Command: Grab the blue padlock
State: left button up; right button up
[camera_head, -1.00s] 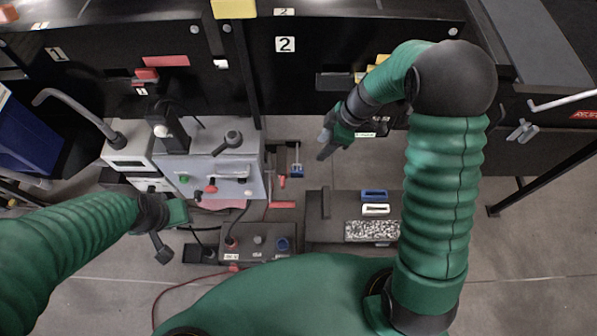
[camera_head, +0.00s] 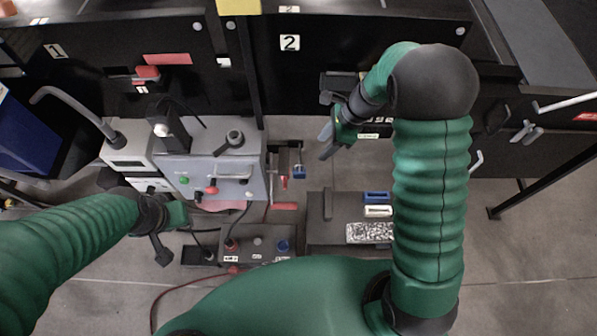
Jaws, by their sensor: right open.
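A small blue padlock (camera_head: 299,172) hangs from a dark bracket at the right side of the grey control box, near the middle of the view. My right gripper (camera_head: 326,142) is open and empty, above and to the right of the padlock in the picture and apart from it. The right forearm comes down to it from the dark elbow at the right. My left gripper (camera_head: 172,238) is at the lower left, in front of the grey box and far from the padlock. Its jaw opening is not clear.
A red padlock or tag (camera_head: 284,183) hangs just left of the blue padlock. The grey control box (camera_head: 215,165) has knobs and a lever. A dark tray (camera_head: 325,230) holds a blue handle-like piece (camera_head: 376,197) and a white one (camera_head: 378,211). Black conveyor panels (camera_head: 350,45) stand behind.

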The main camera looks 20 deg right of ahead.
send_near(305, 169)
jog(key=w+x, duration=0.1)
jog(key=x, duration=0.4)
jog(key=f, duration=0.1)
jog(key=a+f, duration=0.1)
jog(key=s+a+f+p, duration=0.1)
jog(key=f, duration=0.1)
jog(key=shift+f, duration=0.1)
jog(key=shift+w+a+f, duration=0.15)
jog(key=shift+w+f, duration=0.1)
jog(key=shift+f, duration=0.15)
grip_shut()
